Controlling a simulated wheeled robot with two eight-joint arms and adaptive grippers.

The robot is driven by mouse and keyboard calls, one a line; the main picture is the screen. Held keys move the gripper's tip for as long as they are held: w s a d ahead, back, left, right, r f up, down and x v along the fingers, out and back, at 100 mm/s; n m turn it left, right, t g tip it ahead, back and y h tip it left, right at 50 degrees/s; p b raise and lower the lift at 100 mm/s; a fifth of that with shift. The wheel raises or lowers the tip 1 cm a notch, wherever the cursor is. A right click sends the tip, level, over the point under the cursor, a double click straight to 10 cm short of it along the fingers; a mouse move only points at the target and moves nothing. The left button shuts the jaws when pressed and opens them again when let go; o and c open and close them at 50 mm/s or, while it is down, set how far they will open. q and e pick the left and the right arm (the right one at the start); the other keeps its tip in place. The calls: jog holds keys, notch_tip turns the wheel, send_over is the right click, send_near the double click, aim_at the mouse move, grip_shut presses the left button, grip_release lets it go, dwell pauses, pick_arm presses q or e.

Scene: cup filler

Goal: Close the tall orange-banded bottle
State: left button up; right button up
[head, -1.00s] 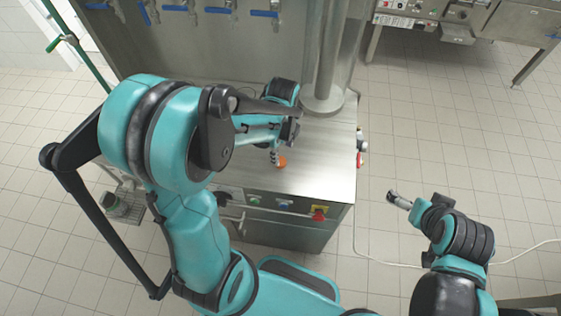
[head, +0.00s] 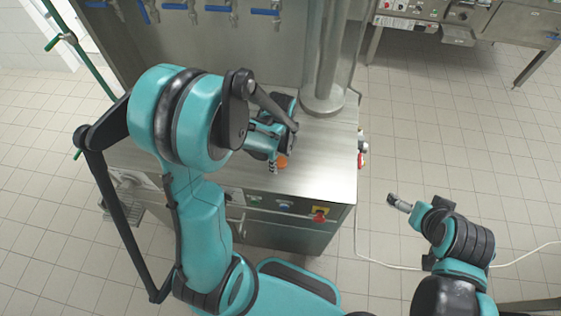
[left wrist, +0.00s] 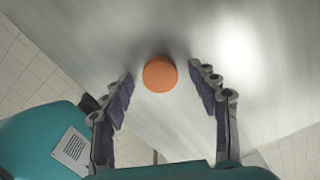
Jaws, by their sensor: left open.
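A round orange piece (head: 282,161), like a cap, is on the steel worktop near its front edge. In the left wrist view the orange piece (left wrist: 160,74) shows as a plain disc, slightly ahead of and between the fingertips. My left gripper (head: 273,165) is right beside it in the head view, partly hidden by my arm. In the left wrist view the left gripper (left wrist: 160,84) is open, with a gap on both sides of the disc. My right gripper (head: 392,199) hangs over the floor at the right, far from the worktop. I cannot make out a tall orange-banded bottle.
The steel worktop (head: 322,165) is bare to the right of the orange piece. A thick steel column (head: 323,70) stands behind it. Blue-handled taps (head: 264,12) line the back panel. Buttons, including a red one (head: 319,217), are on the front face.

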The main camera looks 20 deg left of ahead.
aim_at(282, 163)
pick_arm(q)
jog(key=c, duration=0.8)
jog(key=shift+r, duration=0.45)
jog(key=r, duration=0.1)
jog(key=r+p, duration=0.1)
jog(key=r, duration=0.2)
jog(key=shift+s+d, duration=0.25)
jog(key=shift+d, duration=0.1)
jog(key=s+d+r+p, duration=0.2)
jog(key=s+d+r, duration=0.4)
jog(key=s+d, duration=0.1)
jog(key=shift+s+d, duration=0.15)
jog(key=shift+d, duration=0.4)
pick_arm(e)
notch_tip(282, 163, up, 4)
jog(key=shift+f, duration=0.25)
jog(key=shift+c, duration=0.3)
